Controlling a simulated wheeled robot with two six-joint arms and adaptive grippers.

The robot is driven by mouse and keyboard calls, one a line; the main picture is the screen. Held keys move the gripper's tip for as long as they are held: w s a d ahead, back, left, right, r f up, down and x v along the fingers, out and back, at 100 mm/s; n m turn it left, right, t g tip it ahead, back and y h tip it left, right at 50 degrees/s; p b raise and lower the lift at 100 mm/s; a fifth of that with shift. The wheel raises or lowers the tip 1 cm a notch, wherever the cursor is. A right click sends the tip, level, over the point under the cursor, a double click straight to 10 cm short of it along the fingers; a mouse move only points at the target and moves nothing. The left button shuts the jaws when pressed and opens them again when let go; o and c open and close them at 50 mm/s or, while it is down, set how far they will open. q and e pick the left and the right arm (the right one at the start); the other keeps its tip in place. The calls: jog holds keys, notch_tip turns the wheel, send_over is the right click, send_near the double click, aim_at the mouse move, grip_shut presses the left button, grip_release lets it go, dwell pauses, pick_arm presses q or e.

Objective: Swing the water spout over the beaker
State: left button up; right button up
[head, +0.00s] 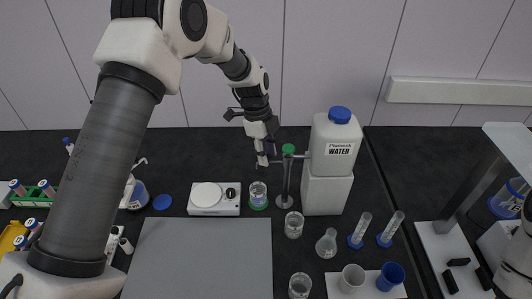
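The water container (336,146), a white tank with a blue cap and a "WATER" label, stands on a white block. A thin horizontal pipe runs from its left side to a dark post with a green top (288,148). The spout (276,160) appears to reach left from this post, its end partly hidden by my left gripper. My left gripper (264,156) points down beside the spout, above and behind the beaker; contact and finger opening are unclear. The beaker (258,194) stands on a green disc, left of the post. My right gripper is not visible.
A white hotplate or scale (214,198) stands left of the beaker. Another glass beaker (294,224), a flask (326,243) and two cylinders stand in front of the container. Cups (390,276) sit at the front. A grey mat (200,260) lies clear at front left.

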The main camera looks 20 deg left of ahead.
pick_arm(q)
notch_tip(320, 180, up, 8)
jog(key=p, duration=0.5)
jog(key=shift+f, duration=0.25)
